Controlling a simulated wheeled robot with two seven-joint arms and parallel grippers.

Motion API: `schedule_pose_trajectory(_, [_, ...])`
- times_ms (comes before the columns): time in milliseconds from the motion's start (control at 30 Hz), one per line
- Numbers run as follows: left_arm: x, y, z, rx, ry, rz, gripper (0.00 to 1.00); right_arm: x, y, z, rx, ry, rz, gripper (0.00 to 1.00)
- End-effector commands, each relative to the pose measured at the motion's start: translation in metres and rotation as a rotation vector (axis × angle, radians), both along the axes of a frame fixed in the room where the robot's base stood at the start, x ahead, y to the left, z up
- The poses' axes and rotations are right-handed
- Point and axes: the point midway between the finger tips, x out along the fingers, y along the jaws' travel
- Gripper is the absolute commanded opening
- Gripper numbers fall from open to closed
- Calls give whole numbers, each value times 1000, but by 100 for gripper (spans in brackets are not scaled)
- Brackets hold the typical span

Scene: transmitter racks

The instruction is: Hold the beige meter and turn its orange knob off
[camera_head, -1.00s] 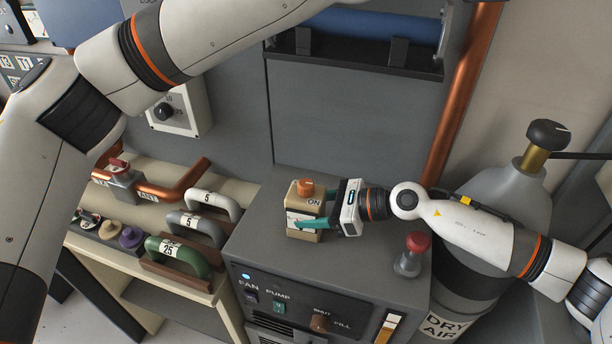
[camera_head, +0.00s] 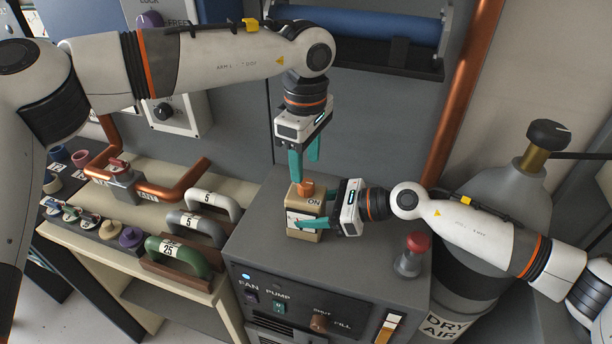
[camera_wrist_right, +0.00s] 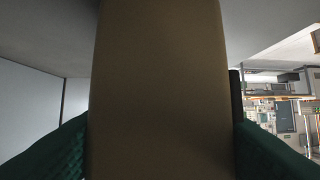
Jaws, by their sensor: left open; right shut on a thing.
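The beige meter (camera_head: 305,234) stands upright on top of the grey cabinet (camera_head: 270,222). Its orange knob (camera_head: 306,187) is on its top, beside the word ON. My right gripper (camera_head: 326,226) is shut on the meter from the right. In the right wrist view the meter's side (camera_wrist_right: 160,95) fills the middle between the two green fingers. My left gripper (camera_head: 304,168) points down from above, open, with its teal fingertips at the knob's height or just above. One finger is left of the knob; whether it touches the knob I cannot tell.
A red-topped plunger (camera_head: 413,254) stands on the cabinet to the right. A grey gas cylinder (camera_head: 497,190) stands beyond it. Several handled blocks, such as the green one (camera_head: 178,256), sit on the bench at left. The cabinet top around the meter is mostly clear.

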Motion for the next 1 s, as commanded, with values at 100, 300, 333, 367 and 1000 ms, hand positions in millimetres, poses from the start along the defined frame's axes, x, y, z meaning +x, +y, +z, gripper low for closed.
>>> schedule_pose_trajectory(100, [-1,0,-20,0,4,-1,50,0,0,0,0,0,0,22])
schedule_pose_trajectory(300, [0,-1,-42,-1,2,0,50,0,0,0,0,0,0,22])
schedule_pose_trajectory(333, [0,-1,-43,-1,2,0,50,0,0,0,0,0,0,22])
schedule_pose_trajectory(367, [-1,-1,-45,-2,1,0,50,0,0,0,0,0,0,22])
schedule_pose_trajectory(1000, [-1,-1,-46,-4,1,2,5,0,0,0,0,0,1,22])
